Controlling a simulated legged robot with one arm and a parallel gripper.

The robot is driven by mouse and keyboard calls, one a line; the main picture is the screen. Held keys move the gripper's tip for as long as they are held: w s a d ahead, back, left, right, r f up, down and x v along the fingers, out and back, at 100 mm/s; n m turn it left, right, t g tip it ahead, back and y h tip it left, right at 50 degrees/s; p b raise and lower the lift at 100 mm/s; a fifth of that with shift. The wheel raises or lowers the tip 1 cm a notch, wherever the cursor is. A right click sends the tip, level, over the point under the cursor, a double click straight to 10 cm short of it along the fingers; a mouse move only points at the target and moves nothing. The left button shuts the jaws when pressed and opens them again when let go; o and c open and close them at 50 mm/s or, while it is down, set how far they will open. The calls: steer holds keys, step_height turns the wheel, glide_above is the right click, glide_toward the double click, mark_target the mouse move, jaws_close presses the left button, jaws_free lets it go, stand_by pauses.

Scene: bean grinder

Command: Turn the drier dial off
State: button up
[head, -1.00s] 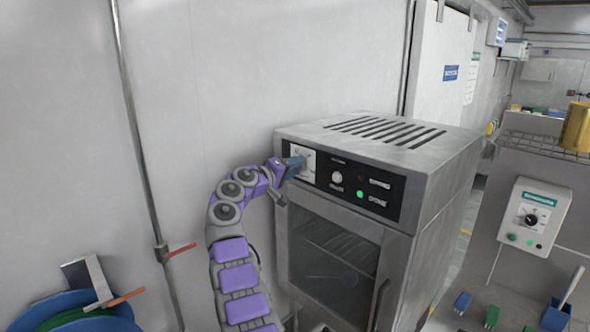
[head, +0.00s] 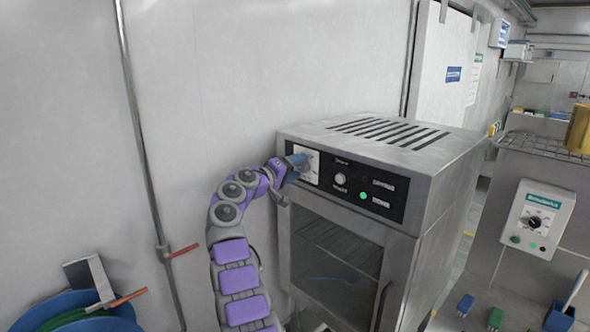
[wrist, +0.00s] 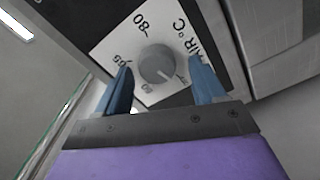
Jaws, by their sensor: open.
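The drier (head: 400,185) is a grey metal cabinet with a glass door and a black control panel (head: 412,206). In the wrist view a round grey dial (wrist: 158,64) sits on a white plate (wrist: 112,42) with numbers and "AIR °C". My gripper (wrist: 162,82) is open, its blue fingers on either side of the dial's lower part; I cannot tell if they touch it. In the head view my gripper (head: 300,161) covers much of the white plate. A second, smaller white knob (head: 340,179) is on the panel, beside a lit green light (head: 363,223).
A wall box with a black dial (head: 537,221) hangs at the right, above blue and green tools (head: 495,317). A wire shelf (head: 545,146) is above it. A pipe with a red lever (head: 184,250) and a blue reel (head: 75,309) are at the left.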

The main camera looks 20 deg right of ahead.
steer(key=shift+s+a+f, duration=0.15)
steer(key=shift+a, duration=0.35)
steer(key=v, duration=1.6)
steer(key=shift+a, duration=0.25)
steer(key=w+d+f+n+y, duration=0.2)
steer(key=w+d+n+y, duration=0.15)
steer(key=y, duration=0.25)
steer(key=s+a+f+g+y, duration=0.2)
steer(key=s+f, duration=0.4)
steer(key=s, duration=1.4)
steer(key=s+a+f+m+g+y+b, duration=0.1)
steer(key=s+a+f+g+y, duration=0.2)
steer(key=s, duration=1.7)
steer(key=s+a+f+m+g+y, duration=0.1)
steer(key=s+a+f+g+y, duration=0.2)
steer(key=s+f, duration=0.6)
steer(key=s+a+y, duration=0.2)
steer(key=s+y, duration=0.1)
steer(key=s, duration=0.9)
steer(key=shift+f+b, duration=0.35)
steer(key=shift+b, duration=0.05)
